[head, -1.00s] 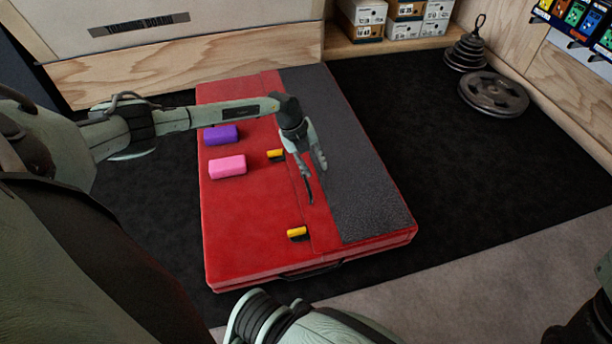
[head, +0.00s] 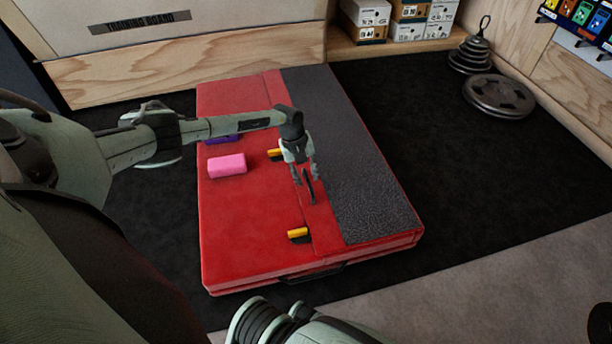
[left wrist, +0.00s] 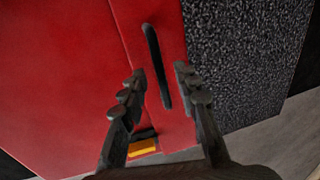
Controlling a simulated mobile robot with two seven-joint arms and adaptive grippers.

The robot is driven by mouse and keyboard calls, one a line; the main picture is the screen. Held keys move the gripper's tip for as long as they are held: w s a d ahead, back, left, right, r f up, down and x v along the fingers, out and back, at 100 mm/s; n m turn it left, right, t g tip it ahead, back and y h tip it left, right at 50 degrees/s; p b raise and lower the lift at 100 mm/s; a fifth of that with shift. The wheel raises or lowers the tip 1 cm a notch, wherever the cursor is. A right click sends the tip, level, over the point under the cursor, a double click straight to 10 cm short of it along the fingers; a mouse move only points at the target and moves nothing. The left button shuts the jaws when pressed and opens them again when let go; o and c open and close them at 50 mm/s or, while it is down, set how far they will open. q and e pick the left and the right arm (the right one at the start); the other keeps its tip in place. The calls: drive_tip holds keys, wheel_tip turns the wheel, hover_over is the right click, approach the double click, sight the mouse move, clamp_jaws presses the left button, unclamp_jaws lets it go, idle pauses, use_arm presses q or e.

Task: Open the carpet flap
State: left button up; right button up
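A red crash pad (head: 240,220) lies on the floor with a dark grey carpet flap (head: 355,160) lying flat along its right side. A red strip (head: 322,222) runs along the flap's left edge and carries a black strap handle (head: 308,188), also seen in the left wrist view (left wrist: 155,55). My left gripper (head: 305,180) is open over the strip. In the left wrist view its fingertips (left wrist: 160,75) are on either side of the handle's near part, with gaps visible. Two yellow-and-black tabs (head: 275,153) (head: 298,233) sit along the strip's left edge. My right gripper is not visible.
A pink block (head: 227,165) and a partly hidden purple block (head: 222,138) rest on the pad's left half, near my left arm. Weight plates (head: 498,96) and shoe boxes (head: 410,12) stand farther back. Black floor (head: 470,170) right of the pad is clear.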

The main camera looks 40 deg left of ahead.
use_arm(q)
drive_tip(key=shift+c, duration=0.5)
clamp_jaws()
